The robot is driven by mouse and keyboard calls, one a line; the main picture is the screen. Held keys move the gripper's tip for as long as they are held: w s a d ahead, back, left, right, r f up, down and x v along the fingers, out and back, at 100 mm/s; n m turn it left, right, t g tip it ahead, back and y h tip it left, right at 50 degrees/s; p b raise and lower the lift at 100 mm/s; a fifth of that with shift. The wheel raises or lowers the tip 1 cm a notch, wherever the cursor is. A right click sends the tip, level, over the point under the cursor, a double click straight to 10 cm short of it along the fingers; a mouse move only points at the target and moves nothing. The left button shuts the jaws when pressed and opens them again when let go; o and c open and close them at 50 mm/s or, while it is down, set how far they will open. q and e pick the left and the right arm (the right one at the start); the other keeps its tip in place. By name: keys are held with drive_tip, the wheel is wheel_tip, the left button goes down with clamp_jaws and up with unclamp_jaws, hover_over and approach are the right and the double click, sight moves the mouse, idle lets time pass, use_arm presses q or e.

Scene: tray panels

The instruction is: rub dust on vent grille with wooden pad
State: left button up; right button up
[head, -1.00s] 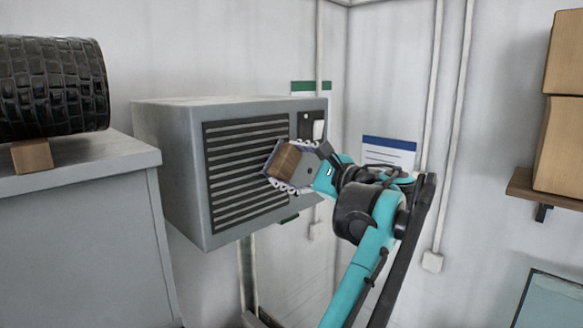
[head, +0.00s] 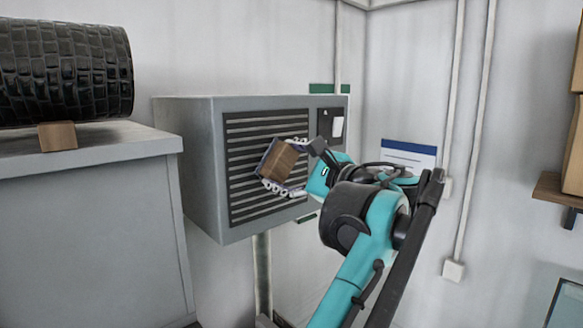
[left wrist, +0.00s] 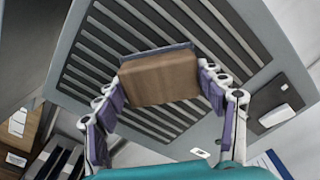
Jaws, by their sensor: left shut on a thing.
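The vent grille (head: 240,165) is a dark slatted panel on the front of a grey box unit (head: 190,150) on a post. It also fills much of the left wrist view (left wrist: 105,45). My left gripper (head: 283,166) is shut on the wooden pad (head: 281,160), a brown block with a grey edge on its far side. In the left wrist view the pad (left wrist: 158,80) sits between both fingers, in front of the slats. I cannot tell whether it touches them. No separate dust patch stands out on the visible slats; the pad and gripper hide part of the grille. My right gripper is not in view.
A grey cabinet (head: 90,220) stands at left with a dark ribbed roll (head: 60,70) and a small wooden block (head: 57,136) on top. A wall shelf (head: 558,190) with boxes is at right. Pipes run up the wall behind my arm.

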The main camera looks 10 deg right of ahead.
sight(241, 167)
use_arm(q)
drive_tip(key=shift+s+a+f+b, duration=0.15)
drive_tip(key=shift+s+a+b, duration=0.25)
drive_tip(key=shift+a, duration=0.2)
drive_tip(key=shift+s+a, duration=0.75)
drive_tip(key=shift+a, duration=0.25)
drive_tip(key=shift+s+a+b, duration=0.35)
drive_tip(key=shift+a+b, duration=0.05)
drive_tip(key=shift+a, duration=0.05)
drive_tip(key=shift+s+a, duration=0.75)
drive_tip(key=shift+a, duration=0.35)
drive_tip(key=shift+d, duration=0.15)
drive_tip(key=shift+s+d, duration=0.5)
drive_tip(key=shift+s, duration=0.05)
drive_tip(key=v, duration=0.3)
drive_tip(key=shift+s+d, duration=0.3)
drive_tip(key=shift+s, duration=0.25)
